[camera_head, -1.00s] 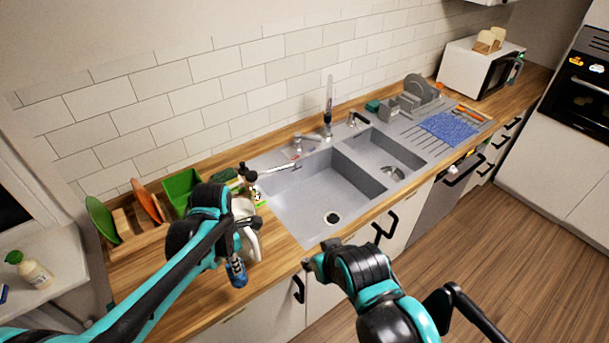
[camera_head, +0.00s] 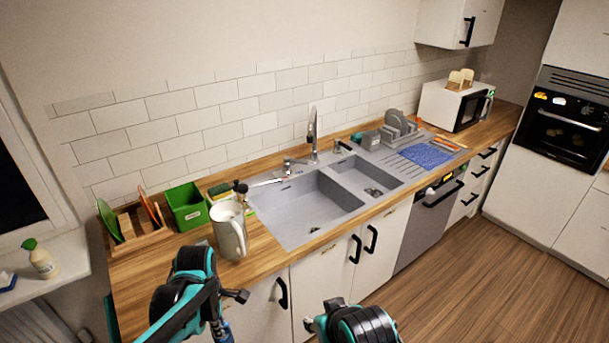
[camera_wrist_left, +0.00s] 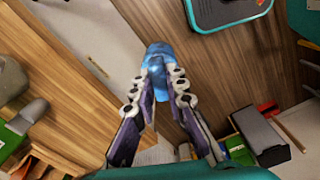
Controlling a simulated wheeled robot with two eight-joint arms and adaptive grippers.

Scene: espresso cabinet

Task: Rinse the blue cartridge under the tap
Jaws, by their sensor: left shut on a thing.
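The blue cartridge (camera_wrist_left: 158,58) is between the fingertips of my left gripper (camera_wrist_left: 159,88) in the left wrist view; the fingers are shut on it. In the head view, only a bit of the blue cartridge (camera_head: 224,333) shows at the bottom edge, below my left wrist, in front of the counter. The tap (camera_head: 313,130) stands upright at the back of the sink (camera_head: 300,205), well to the right and farther away. The large basin looks empty. My right arm shows at the bottom centre; I cannot make out its fingertips or their state.
A white jug (camera_head: 230,232) stands on the counter left of the sink. A dish rack (camera_head: 396,130) and blue mat (camera_head: 427,154) lie right of the sink. Open floor is at the right.

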